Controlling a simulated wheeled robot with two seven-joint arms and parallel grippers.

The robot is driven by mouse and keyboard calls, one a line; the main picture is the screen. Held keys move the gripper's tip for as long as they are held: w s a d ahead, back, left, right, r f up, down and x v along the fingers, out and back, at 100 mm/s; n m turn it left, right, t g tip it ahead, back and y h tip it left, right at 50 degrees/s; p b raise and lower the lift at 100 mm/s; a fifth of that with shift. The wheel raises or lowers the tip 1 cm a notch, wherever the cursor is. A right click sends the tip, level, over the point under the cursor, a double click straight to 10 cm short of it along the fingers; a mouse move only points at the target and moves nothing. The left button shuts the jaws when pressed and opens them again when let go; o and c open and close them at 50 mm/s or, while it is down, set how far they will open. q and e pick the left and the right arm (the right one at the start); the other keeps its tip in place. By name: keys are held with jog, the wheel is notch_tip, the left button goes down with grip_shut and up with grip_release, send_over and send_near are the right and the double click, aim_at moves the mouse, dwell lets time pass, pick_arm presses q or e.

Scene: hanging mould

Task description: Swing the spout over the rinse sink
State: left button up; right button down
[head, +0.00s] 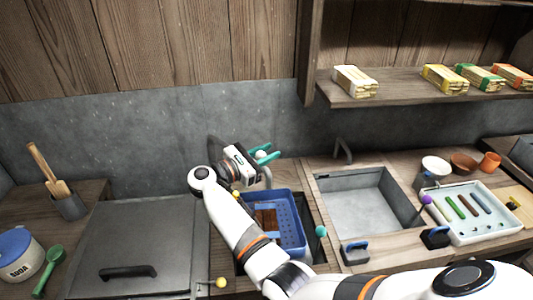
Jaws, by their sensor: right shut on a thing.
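My right gripper (264,154), with teal fingers, is at the back wall behind the left sink (313,218). It is shut on a small pale round knob (261,155). A grey spout (267,177) shows just below the gripper, partly hidden by it, at the back of the left sink. Whether the knob belongs to this spout is hard to see. Another grey tap (343,150) stands behind the empty right sink (362,205). Which sink is the rinse sink is not marked. My left gripper is not in view.
A blue basket (290,222) with a brown block (266,221) sits in the left sink, partly behind my forearm. A grey lidded counter (140,235) lies left. A white tray (473,230) stands right.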

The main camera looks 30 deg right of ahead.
jog(key=c, duration=1.1)
grip_release()
jog(key=shift+c, duration=0.2)
jog(key=a+b, duration=0.4)
jog(key=a, duration=0.8)
jog(key=shift+s, duration=0.4)
